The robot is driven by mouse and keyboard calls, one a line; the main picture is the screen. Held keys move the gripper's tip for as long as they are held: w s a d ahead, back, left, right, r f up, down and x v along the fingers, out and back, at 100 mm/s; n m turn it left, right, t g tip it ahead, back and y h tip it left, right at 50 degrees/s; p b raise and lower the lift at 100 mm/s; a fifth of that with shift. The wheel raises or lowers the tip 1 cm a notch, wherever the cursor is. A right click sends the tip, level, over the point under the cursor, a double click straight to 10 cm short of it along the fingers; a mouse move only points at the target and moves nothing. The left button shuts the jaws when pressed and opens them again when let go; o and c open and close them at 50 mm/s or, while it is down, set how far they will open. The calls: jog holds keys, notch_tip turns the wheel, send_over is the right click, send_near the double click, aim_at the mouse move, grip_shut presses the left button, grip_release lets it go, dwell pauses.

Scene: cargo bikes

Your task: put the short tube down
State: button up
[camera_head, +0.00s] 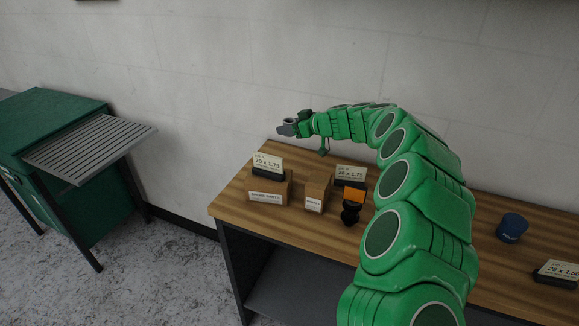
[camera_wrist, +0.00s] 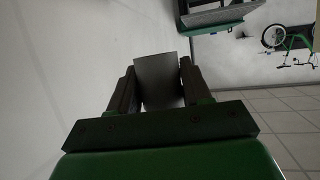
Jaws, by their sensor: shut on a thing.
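My gripper (camera_head: 297,128) is stretched out over the far left part of the wooden bench (camera_head: 236,198), well above its top and close to the wall. It is shut on a small grey piece, which I take to be the short tube (camera_head: 285,130). In the wrist view the tube (camera_wrist: 159,80) shows as a plain grey shape between the two dark fingers (camera_wrist: 158,90). Its lower end is hidden by the gripper body. The tube touches nothing but the fingers.
Cardboard boxes (camera_head: 269,190) (camera_head: 318,190), "20 x 1.75" cards (camera_head: 268,163) (camera_head: 351,174) and an orange-topped black item (camera_head: 353,204) crowd the bench's left part. A blue cup (camera_head: 511,228) and another card (camera_head: 557,272) stand right. A green cabinet (camera_head: 70,170) with a slatted shelf (camera_head: 90,148) stands left.

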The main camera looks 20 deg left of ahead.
jog(key=shift+f, duration=5.15)
jog(key=shift+f, duration=0.15)
jog(key=shift+f, duration=0.3)
